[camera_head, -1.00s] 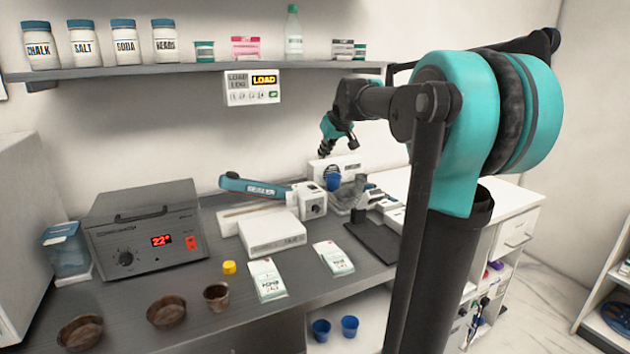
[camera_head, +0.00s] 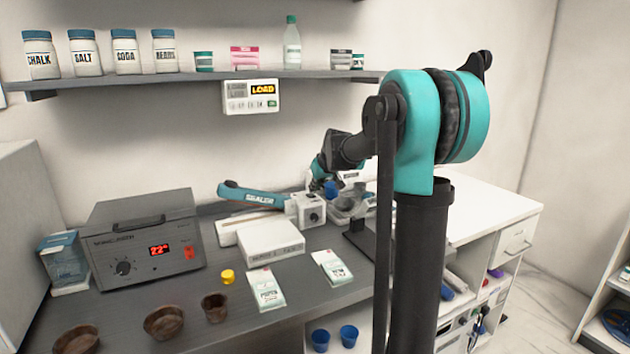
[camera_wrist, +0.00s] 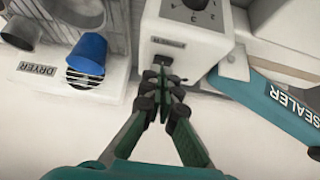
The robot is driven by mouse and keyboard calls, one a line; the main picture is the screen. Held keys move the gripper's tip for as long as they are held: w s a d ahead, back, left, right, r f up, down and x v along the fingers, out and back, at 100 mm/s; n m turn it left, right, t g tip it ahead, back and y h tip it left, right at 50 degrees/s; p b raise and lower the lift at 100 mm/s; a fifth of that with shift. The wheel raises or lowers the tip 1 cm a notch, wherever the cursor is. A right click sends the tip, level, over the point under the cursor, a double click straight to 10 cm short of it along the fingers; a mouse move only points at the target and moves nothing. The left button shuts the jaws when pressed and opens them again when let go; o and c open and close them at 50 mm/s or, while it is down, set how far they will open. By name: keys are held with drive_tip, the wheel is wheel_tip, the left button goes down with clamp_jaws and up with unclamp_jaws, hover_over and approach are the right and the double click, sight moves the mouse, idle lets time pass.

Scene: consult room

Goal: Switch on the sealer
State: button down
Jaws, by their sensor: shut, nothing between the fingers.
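The sealer has a teal arm labelled SEALER (camera_head: 255,195) and a white box with a dial (camera_head: 311,209). The wrist view shows its white box (camera_wrist: 180,22) at the top, with dial numbers and a small dark label, and its teal arm (camera_wrist: 285,108) at right. My gripper (camera_wrist: 163,85) is shut and empty, its fingertips close to the box's labelled face. I cannot tell whether they touch it. In the head view my gripper is behind the box, its tips mostly hidden. I see no clear lit indicator on the sealer.
A blue cup (camera_wrist: 88,53) stands beside the dryer label (camera_wrist: 40,71), just left of my fingers. A white box (camera_head: 271,239) and two packets (camera_head: 265,288) lie in front of the sealer. A shelf (camera_head: 200,78) runs above.

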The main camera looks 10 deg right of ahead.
drive_tip(key=shift+f, duration=0.25)
drive_tip(key=shift+s+f, duration=0.2)
drive_tip(key=shift+f, duration=0.25)
drive_tip(key=shift+r, duration=0.8)
